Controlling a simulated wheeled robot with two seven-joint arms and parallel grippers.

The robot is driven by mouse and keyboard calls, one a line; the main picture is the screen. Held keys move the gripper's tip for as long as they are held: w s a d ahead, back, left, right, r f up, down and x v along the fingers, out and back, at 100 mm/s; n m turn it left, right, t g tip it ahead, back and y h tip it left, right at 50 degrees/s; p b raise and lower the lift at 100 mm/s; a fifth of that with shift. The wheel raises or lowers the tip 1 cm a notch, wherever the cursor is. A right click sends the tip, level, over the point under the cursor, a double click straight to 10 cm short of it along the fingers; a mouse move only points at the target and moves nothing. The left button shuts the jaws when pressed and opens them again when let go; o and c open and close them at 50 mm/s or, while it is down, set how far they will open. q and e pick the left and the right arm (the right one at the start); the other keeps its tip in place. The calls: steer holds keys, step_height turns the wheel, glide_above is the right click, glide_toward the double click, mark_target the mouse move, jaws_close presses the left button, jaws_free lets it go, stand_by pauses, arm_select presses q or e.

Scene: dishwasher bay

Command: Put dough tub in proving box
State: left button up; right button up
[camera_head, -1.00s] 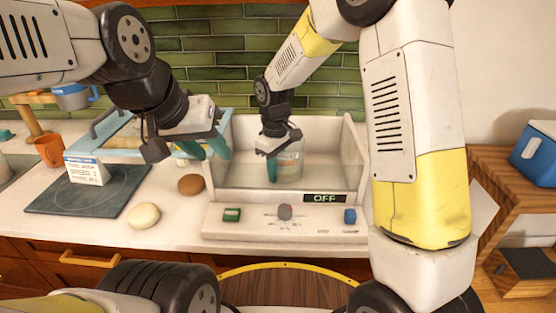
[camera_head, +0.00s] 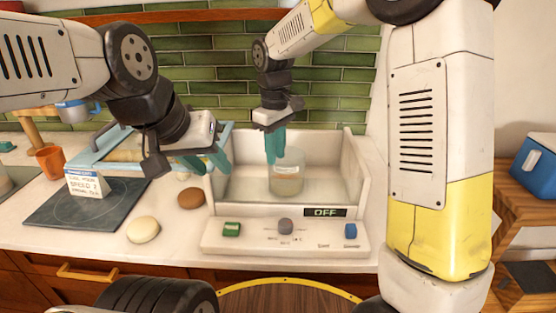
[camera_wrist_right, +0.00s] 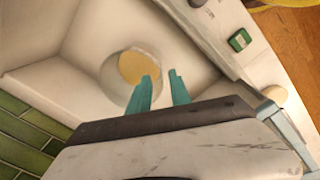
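The dough tub (camera_head: 287,182), a clear round container with pale dough, stands upright on the floor inside the white proving box (camera_head: 240,187). It also shows in the right wrist view (camera_wrist_right: 136,68). My right gripper (camera_head: 274,150) is above the tub and slightly left of it, fingers pointing down. In the wrist view its teal fingertips (camera_wrist_right: 163,80) are apart, with nothing between them. My left gripper (camera_head: 206,166) is at the box's left side, beside the light-blue framed panel (camera_head: 95,160). Its teal fingers look separated, but I cannot tell whether they hold the panel's edge.
An orange cup (camera_head: 50,162) stands behind. The box front has knobs (camera_head: 286,226) and an OFF display (camera_head: 325,212).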

steer(key=shift+r, duration=0.5)
steer(key=s+d+r+m+t+y, duration=0.1)
steer(key=s+d+r+m+t, duration=0.2)
steer(key=s+d+m, duration=0.2)
steer(key=s+d+r+m+t+y, duration=0.1)
steer(key=s+d+r+m+t, duration=0.2)
steer(key=s+d, duration=0.9)
steer(key=shift+s+d+r+m, duration=0.2)
steer(key=shift+s+r+m, duration=0.45)
steer(key=shift+s+m, duration=0.55)
